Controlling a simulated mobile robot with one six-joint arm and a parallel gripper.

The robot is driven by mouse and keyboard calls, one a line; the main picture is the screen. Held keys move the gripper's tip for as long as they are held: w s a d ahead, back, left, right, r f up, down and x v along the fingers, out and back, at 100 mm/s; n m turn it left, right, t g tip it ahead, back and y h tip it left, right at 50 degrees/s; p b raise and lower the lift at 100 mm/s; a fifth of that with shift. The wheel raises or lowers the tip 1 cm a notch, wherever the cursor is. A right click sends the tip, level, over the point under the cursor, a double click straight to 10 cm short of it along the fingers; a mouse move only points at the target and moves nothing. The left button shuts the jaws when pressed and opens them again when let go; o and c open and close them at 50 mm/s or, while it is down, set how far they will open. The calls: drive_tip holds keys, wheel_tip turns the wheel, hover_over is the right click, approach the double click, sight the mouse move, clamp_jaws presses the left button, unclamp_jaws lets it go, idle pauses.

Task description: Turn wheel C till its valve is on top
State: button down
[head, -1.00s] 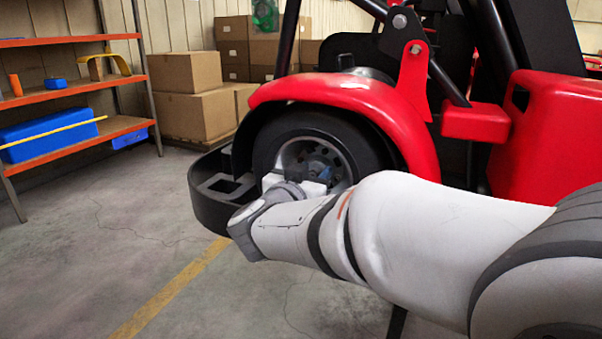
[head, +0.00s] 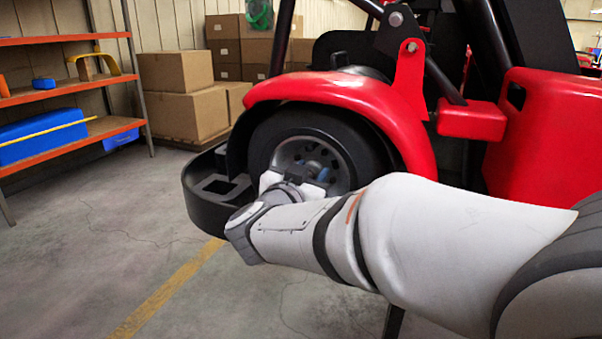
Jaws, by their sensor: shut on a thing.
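A black-tyred wheel (head: 352,143) with a grey, spoked rim sits under the red fender of a kart. No letter shows on it, so I cannot read whether it is wheel C. My gripper (head: 311,172) reaches in from the lower right, in front of the lower part of the rim. Its white body and bluish finger parts are at the hub area. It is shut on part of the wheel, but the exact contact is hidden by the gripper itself. I cannot make out the valve.
The red fender (head: 345,92) arches close over the wheel. A black bumper (head: 203,200) curves round at its left. A red side pod (head: 535,150) stands at the right. Orange shelves (head: 70,146) and cardboard boxes (head: 178,116) are behind left. The floor at lower left is clear.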

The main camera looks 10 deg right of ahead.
drive_tip(key=c, duration=1.3)
unclamp_jaws()
drive_tip(key=shift+d, duration=0.1)
drive_tip(key=shift+o, duration=0.2)
drive_tip(key=shift+s, duration=0.1)
drive_tip(key=p+v, duration=0.2)
drive_tip(key=v, duration=0.5)
drive_tip(key=shift+s+a, duration=0.25)
